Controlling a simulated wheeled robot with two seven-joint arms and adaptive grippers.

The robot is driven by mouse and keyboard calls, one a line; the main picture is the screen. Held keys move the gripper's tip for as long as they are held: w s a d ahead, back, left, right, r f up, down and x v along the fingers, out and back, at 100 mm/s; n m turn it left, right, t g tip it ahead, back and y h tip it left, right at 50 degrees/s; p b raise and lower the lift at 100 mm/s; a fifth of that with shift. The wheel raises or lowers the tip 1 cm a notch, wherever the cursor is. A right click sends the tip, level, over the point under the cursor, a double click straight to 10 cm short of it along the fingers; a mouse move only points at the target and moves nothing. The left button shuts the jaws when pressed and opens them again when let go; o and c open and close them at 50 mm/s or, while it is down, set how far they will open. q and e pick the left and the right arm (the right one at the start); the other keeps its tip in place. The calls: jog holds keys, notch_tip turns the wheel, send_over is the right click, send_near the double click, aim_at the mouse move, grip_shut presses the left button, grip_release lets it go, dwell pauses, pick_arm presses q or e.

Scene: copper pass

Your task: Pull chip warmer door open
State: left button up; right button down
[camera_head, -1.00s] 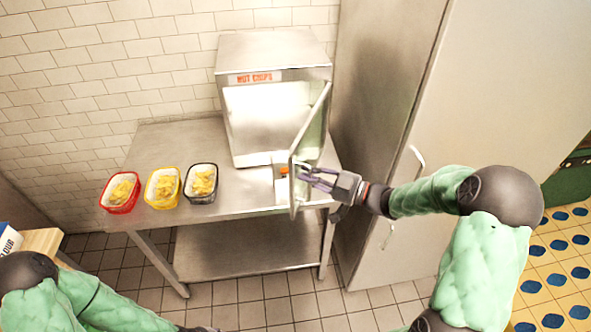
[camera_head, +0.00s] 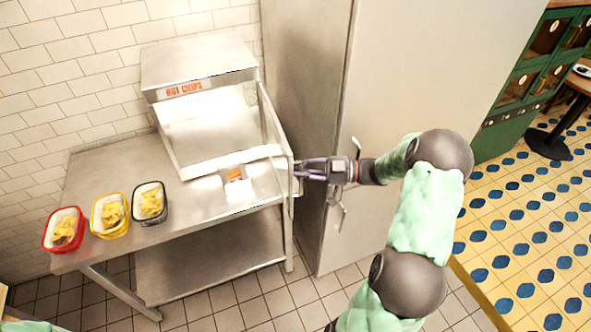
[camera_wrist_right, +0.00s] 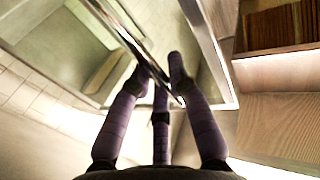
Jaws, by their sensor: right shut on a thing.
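The chip warmer (camera_head: 198,95) is a steel box with a red "HOT CHIPS" label, standing on the steel table. Its glass door (camera_head: 274,130) is swung open at the right side, and the lit front opening is uncovered. My right gripper (camera_head: 300,169) is at the door's free edge, its purple fingers shut on the door handle. In the right wrist view the fingers (camera_wrist_right: 163,78) close around the metal handle bar (camera_wrist_right: 137,45). My left gripper is out of view.
Red (camera_head: 65,231), yellow (camera_head: 109,215) and black (camera_head: 150,203) baskets of chips stand on the table's (camera_head: 185,215) left part. A tall steel cabinet (camera_head: 400,80) with handles stands close on the right. Tiled floor (camera_head: 520,230) is open farther right.

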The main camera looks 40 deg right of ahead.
jog(key=c, duration=1.2)
grip_release()
jog(key=v, duration=1.2)
